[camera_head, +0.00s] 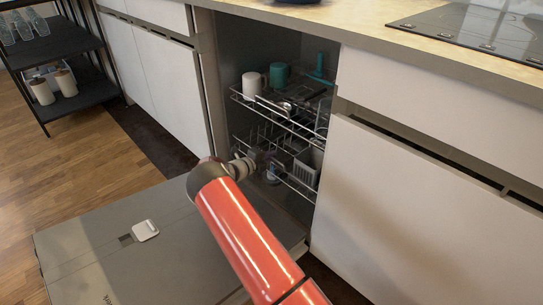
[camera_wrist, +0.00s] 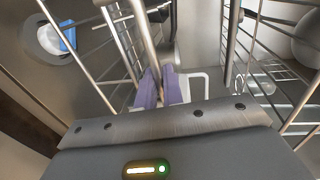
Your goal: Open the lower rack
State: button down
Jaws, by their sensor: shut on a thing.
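The lower rack (camera_head: 299,187) is a wire basket low inside the open dishwasher, behind and beside the end of my arm. Its wires also show in the wrist view (camera_wrist: 123,42). My gripper (camera_wrist: 161,84) is at the front of this rack, with its two purple-grey fingers shut on a metal wire of it. In the head view, my red arm reaches over the lowered door to the rack, and the fingertips are hard to make out. The dishwasher door (camera_head: 110,250) lies folded down flat.
The upper rack (camera_head: 285,121) sits above, holding a white mug (camera_head: 253,84) and a teal mug (camera_head: 280,75). A grey cutlery basket (camera_head: 307,166) stands in the lower rack. White cabinets flank the opening. A black shelf cart (camera_head: 75,85) stands at the left.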

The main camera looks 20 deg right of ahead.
jog(key=f+p+v, duration=0.1)
jog(key=f+v, duration=0.2)
jog(key=v, duration=1.2)
jog(key=a+f+p+v, duration=0.1)
jog(key=f+p+v, duration=0.1)
jog(key=v, duration=1.3)
jog(key=shift+s+f, duration=0.25)
jog(key=shift+f, duration=0.2)
jog(key=shift+a, duration=0.15)
jog(key=c, duration=1.7)
grip_release()
jog(key=shift+a, duration=0.1)
jog(key=v, duration=0.7)
jog(key=shift+s+a+r, duration=0.1)
jog(key=shift+s+a, duration=0.05)
jog(key=shift+a, duration=0.1)
